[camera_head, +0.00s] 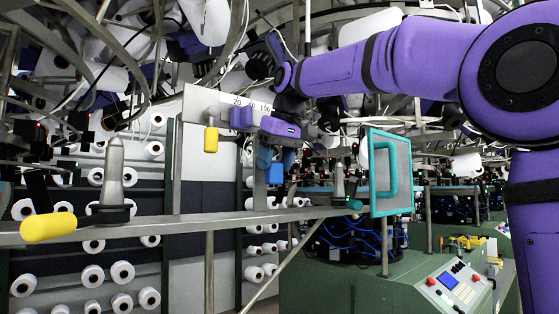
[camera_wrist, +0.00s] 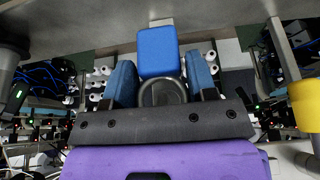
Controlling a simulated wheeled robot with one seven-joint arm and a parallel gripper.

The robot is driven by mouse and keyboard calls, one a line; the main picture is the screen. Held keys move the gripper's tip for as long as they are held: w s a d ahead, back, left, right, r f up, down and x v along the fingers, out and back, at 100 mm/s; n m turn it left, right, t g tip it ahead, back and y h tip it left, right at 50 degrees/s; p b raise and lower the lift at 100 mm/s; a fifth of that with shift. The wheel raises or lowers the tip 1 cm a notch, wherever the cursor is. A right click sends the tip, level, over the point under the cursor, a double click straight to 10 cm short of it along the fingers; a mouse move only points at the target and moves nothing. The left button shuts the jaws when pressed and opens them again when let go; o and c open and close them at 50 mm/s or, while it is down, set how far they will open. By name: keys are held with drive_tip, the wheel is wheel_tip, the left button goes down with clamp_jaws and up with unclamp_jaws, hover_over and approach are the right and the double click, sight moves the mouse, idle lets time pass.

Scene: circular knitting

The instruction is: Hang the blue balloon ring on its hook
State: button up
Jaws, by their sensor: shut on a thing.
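My gripper (camera_head: 275,158) points down in front of the pale board with small numbers, above the grey rail. In the wrist view, my gripper (camera_wrist: 161,82) has its two blue fingers on either side of the blue balloon ring (camera_wrist: 158,50). Its blue block sticks out past the fingertips, and a dark grey round part lies between the fingers. In the head view the blue balloon ring (camera_head: 275,173) shows just below the fingers, apart from the rail. The numbered board (camera_head: 203,103) is partly covered by my wrist. I cannot make out the blue ring's hook.
A yellow piece (camera_head: 210,140) hangs at the board's left, and a purple piece (camera_head: 240,117) is beside my wrist. The grey rail (camera_head: 165,222) carries a grey cone (camera_head: 114,172) and a yellow handle (camera_head: 48,227). A teal-framed panel (camera_head: 376,188) stands right.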

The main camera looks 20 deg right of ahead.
drive_tip(key=shift+w+a+f, duration=0.15)
drive_tip(key=shift+w+a, duration=0.1)
drive_tip(key=shift+w, duration=0.55)
drive_tip(key=shift+w+a+f, duration=0.15)
drive_tip(key=shift+w+f, duration=0.2)
drive_tip(key=shift+f, duration=0.05)
drive_tip(key=shift+w+f, duration=0.1)
drive_tip(key=shift+f, duration=0.2)
drive_tip(key=o, duration=1)
drive_tip(key=v, duration=1.2)
drive_tip(key=s+d+f+m, duration=0.1)
drive_tip(key=s+d+f, duration=0.1)
drive_tip(key=s+f, duration=0.7)
drive_tip(key=s+d+f+m+h, duration=0.1)
drive_tip(key=s+f, duration=0.7)
drive_tip(key=f, duration=0.8)
drive_tip(key=s+d+f+m+t, duration=0.1)
drive_tip(key=s+d+f, duration=0.2)
drive_tip(key=s+f, duration=0.6)
wheel_tip(320, 180, down, 4)
drive_tip(key=shift+s+r+m, duration=0.2)
drive_tip(key=shift+s+m, duration=0.1)
